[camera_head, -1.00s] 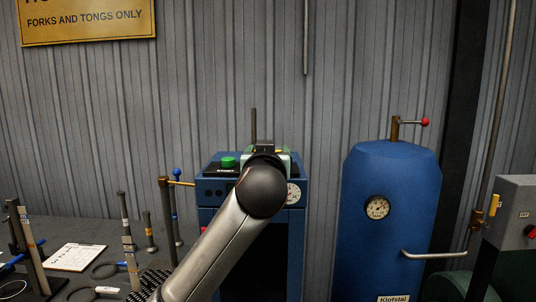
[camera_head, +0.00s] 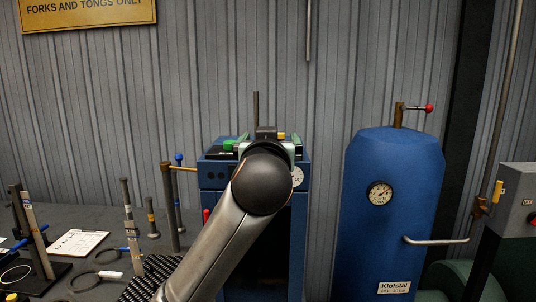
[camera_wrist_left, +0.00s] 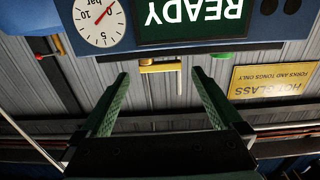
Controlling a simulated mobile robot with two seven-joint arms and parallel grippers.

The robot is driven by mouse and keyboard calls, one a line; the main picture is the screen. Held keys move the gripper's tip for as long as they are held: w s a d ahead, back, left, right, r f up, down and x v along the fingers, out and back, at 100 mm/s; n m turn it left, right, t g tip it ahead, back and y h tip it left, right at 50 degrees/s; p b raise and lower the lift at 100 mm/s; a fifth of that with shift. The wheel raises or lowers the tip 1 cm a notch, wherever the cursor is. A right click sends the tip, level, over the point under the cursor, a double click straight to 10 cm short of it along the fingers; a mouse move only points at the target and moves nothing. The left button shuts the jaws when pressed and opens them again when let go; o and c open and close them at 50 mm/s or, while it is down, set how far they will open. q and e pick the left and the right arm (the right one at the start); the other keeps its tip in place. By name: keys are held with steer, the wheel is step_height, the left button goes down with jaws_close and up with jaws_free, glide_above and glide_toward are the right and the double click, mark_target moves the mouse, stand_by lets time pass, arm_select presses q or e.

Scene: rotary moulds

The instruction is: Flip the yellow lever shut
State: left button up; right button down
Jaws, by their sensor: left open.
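My left gripper (camera_head: 268,140) is open in front of the top of the blue machine (camera_head: 213,180); my arm hides much of its front. A small yellow piece (camera_head: 281,136) shows between the green fingers. In the left wrist view, which is upside down, the fingers (camera_wrist_left: 157,76) are spread and empty. A yellow bar (camera_wrist_left: 160,67) with a pale pin (camera_wrist_left: 179,82) appears between and beyond them, at the machine's edge; I see no contact. Another yellow handle (camera_head: 498,190) is on the pipe valve at the far right. My right gripper is out of view.
A green button (camera_head: 229,144) sits on the machine's top left. A READY display (camera_wrist_left: 195,14) and pressure gauge (camera_wrist_left: 99,20) are on its front. A blue tank (camera_head: 395,210) stands to the right. Tools and a paper sheet (camera_head: 77,242) occupy the dark table at left.

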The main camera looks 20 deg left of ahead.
arm_select(q)
steer(key=b+v, duration=0.1)
steer(key=v, duration=0.7)
steer(key=s+a+f+m+g+h, duration=0.15)
steer(key=f+g, duration=0.25)
steer(key=f, duration=1.3)
steer(key=s+a+f+m+g+h, duration=0.1)
steer(key=s+f+m+g+h, duration=0.15)
steer(key=f, duration=1.35)
steer(key=s+a+f+m+g, duration=0.15)
steer(key=s+f+g, duration=0.25)
steer(key=s+f, duration=0.65)
steer(key=s+a+f+n+g, duration=0.1)
steer(key=s+a+f+g, duration=0.15)
steer(key=s+f, duration=0.8)
steer(key=w+d+f+t+h, duration=0.2)
steer(key=d+f+t, duration=0.2)
steer(key=f, duration=0.4)
steer(key=shift+d+f+t+h+p, duration=0.4)
steer(key=shift+d+p, duration=0.05)
steer(key=shift+d, duration=0.05)
